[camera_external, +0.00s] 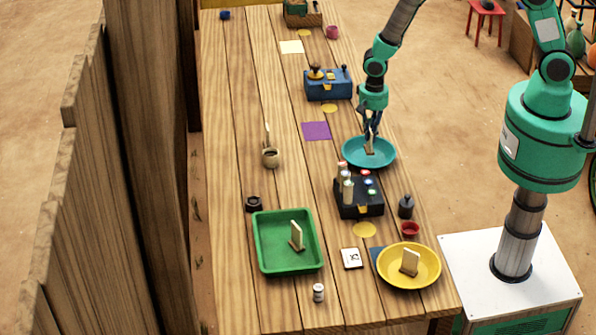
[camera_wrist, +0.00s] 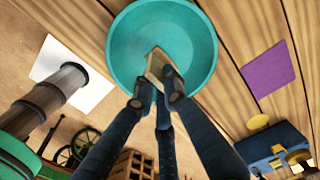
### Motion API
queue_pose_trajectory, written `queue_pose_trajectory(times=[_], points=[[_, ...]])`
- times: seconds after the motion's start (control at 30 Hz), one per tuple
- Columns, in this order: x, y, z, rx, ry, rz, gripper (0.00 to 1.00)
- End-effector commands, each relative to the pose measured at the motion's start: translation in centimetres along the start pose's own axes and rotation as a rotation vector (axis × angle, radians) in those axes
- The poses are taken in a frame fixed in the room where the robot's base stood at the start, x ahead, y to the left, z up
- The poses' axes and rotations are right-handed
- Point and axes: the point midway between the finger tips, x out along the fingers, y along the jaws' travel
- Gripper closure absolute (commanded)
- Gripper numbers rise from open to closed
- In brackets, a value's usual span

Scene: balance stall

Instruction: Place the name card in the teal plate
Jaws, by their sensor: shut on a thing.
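The teal plate (camera_external: 350,162) lies on the wooden table near its right edge, and it also shows in the wrist view (camera_wrist: 125,45). My gripper (camera_external: 371,140) is over the plate, pointing down. It is shut on a small cream name card with a wooden base (camera_external: 369,149), which also shows between the fingertips in the wrist view (camera_wrist: 155,65). The card is within the plate's outline, low over it; I cannot tell whether it touches the plate. The fingers hide part of the card.
Similar cards stand in the green tray (camera_external: 265,262) and the yellow plate (camera_external: 430,270). A black box with bottles (camera_external: 362,208) stands just in front of the teal plate. A purple square (camera_external: 316,131) and a blue box (camera_external: 340,90) lie behind. The table's left middle is mostly clear.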

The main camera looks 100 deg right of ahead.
Motion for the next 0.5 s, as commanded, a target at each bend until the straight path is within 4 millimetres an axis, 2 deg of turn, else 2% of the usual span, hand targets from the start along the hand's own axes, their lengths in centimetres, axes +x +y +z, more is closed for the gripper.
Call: queue_pose_trajectory(times=[0.2, 0.5], points=[[1.5, 0.0, 0.0, 0.000, 0.000, -0.001, 1.00], [2.0, 0.0, 0.0, 0.000, 0.000, -0.001, 1.00]])
